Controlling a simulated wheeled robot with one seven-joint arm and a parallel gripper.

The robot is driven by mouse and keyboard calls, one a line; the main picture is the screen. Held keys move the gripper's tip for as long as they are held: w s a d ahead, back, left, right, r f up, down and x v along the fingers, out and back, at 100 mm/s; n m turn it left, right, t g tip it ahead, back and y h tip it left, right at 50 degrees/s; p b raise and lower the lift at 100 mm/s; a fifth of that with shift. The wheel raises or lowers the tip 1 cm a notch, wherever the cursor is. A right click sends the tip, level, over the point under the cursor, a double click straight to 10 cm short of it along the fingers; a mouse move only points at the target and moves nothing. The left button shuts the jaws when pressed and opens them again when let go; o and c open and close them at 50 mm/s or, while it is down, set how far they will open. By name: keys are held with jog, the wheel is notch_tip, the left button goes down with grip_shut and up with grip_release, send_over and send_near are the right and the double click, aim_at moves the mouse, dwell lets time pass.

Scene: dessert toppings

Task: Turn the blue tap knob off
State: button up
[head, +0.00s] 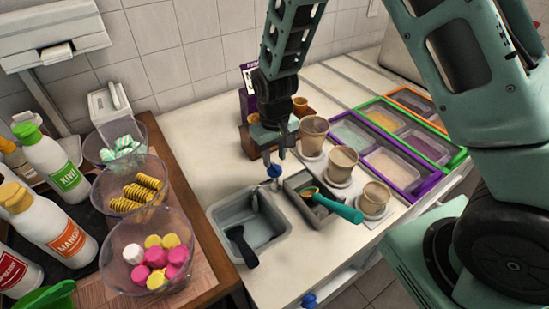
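A small blue knob (274,171) shows just behind the grey sink basin (218,213). My gripper (275,158) reaches down from above, its fingertips right at this knob. I cannot tell whether the fingers touch it, or how far apart they are. A second blue knob (309,300) shows at the front of the counter, near the bottom edge of the view, well away from my gripper. The tap's spout is not clearly seen.
A black utensil (241,245) lies in the basin. A teal-handled scoop (338,207) rests in a grey tray to the right. Cups (343,160) stand beyond it. Clear bowls of toppings (120,245) and sauce bottles (52,165) crowd the left.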

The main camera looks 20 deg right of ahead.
aim_at(275, 170)
jog(key=shift+f, duration=1.35)
grip_shut()
